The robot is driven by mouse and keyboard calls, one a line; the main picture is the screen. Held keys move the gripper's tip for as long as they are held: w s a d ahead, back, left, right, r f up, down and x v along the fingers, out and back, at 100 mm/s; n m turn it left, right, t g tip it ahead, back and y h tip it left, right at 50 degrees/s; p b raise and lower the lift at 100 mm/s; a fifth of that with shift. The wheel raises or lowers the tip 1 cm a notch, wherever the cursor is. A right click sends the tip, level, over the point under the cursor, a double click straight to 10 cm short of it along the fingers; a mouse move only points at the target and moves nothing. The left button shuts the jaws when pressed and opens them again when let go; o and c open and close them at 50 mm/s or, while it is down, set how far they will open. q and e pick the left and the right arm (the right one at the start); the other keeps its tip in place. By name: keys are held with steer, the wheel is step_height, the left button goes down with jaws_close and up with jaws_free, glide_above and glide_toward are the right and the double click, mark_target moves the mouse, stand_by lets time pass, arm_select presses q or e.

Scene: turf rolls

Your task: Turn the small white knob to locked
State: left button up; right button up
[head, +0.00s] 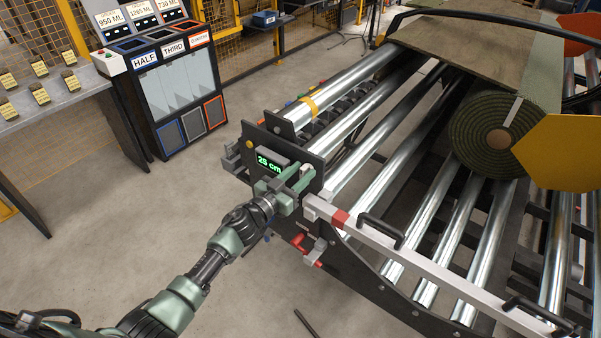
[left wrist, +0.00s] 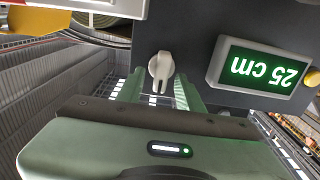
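The small white knob (left wrist: 161,68) sits on the dark panel beside the display in the left wrist view, its pointer end towards my gripper. In the head view the knob (head: 306,171) is small and partly covered by my fingers. My left gripper (head: 296,187) is at the panel. In the left wrist view its green fingers (left wrist: 160,90) stand apart, one on each side of the knob's pointer end, with gaps showing. Whether the tips overlap the knob in depth is hard to tell. My right gripper is out of view.
The green display (head: 270,162) reads 25 cm. Metal rollers (head: 370,125) and a turf roll (head: 490,135) lie to the right, beside a pale bar (head: 410,255) with black handles. A bin cabinet (head: 170,90) stands back left. The floor at left is clear.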

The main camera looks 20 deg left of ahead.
arm_select(q)
jaws_close()
steer(key=shift+m, duration=0.3)
steer(key=m, duration=0.2)
steer(key=m+b, duration=0.1)
steer(key=shift+s+d+f+m, duration=0.1)
steer(key=shift+d+f+m, duration=0.1)
steer(key=shift+m, duration=0.2)
steer(key=shift+s+d+f+m+b, duration=0.15)
steer(key=shift+m+b, duration=0.65)
steer(key=shift+m, duration=1.45)
steer(key=shift+w+d+f+m+b, duration=0.15)
steer(key=shift+m+b, duration=0.7)
steer(key=shift+m, duration=1.35)
steer(key=shift+s+d+f+m+b, duration=0.15)
steer(key=shift+m+b, duration=0.65)
steer(key=shift+m, duration=1.45)
steer(key=shift+a, duration=0.1)
